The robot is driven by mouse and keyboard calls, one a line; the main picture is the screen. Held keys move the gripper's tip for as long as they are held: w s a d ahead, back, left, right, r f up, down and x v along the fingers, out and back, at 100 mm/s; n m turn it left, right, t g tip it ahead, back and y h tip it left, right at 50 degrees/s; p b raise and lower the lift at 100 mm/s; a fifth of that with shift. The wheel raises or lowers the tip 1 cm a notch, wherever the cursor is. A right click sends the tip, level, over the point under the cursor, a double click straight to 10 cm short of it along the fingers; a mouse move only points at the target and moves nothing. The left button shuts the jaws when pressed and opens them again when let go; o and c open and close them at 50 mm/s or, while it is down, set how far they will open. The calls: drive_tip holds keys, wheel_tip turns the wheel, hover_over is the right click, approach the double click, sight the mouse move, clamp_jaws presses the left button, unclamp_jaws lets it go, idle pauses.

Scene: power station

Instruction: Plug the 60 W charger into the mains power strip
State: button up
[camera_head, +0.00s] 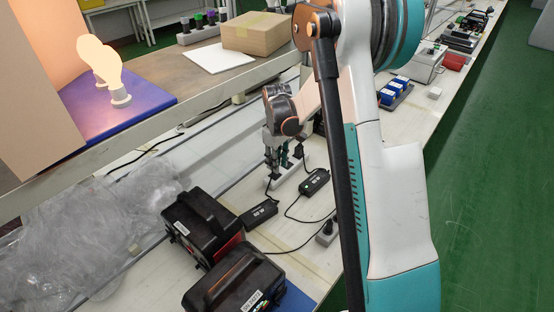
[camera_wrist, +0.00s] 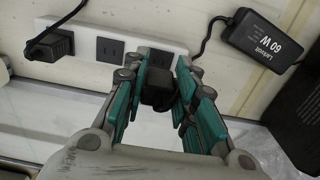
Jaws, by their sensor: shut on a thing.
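The white mains power strip (camera_wrist: 92,42) lies across the top left of the wrist view. It also shows in the head view (camera_head: 289,181), below my gripper (camera_head: 280,165). In the wrist view my gripper (camera_wrist: 165,75) is shut on a black plug (camera_wrist: 158,92), held at the strip's right-end socket. Whether its pins are in the socket is hidden. The 60 W charger (camera_wrist: 262,42) is a black brick with white lettering, lying right of the strip. Its cable runs toward the held plug. In the head view two black bricks lie near the strip; their labels are unreadable.
Another black plug (camera_wrist: 50,45) sits at the strip's left end; a socket between is free. Two black power units (camera_head: 200,225) stand at the front. Crumpled clear plastic (camera_head: 85,235) lies left. A raised shelf (camera_head: 150,130) runs behind. A grey socket block (camera_head: 327,233) lies near the edge.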

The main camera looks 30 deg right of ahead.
drive_tip(key=shift+f+b, duration=0.75)
drive_tip(key=shift+f, duration=0.8)
drive_tip(key=shift+f+b, duration=0.6)
drive_tip(key=shift+b, duration=0.1)
idle(1.4)
drive_tip(key=o, duration=1.2)
drive_tip(key=shift+c, duration=0.2)
drive_tip(key=shift+r, duration=0.15)
wheel_tip(320, 180, up, 12)
drive_tip(key=shift+f, duration=0.1)
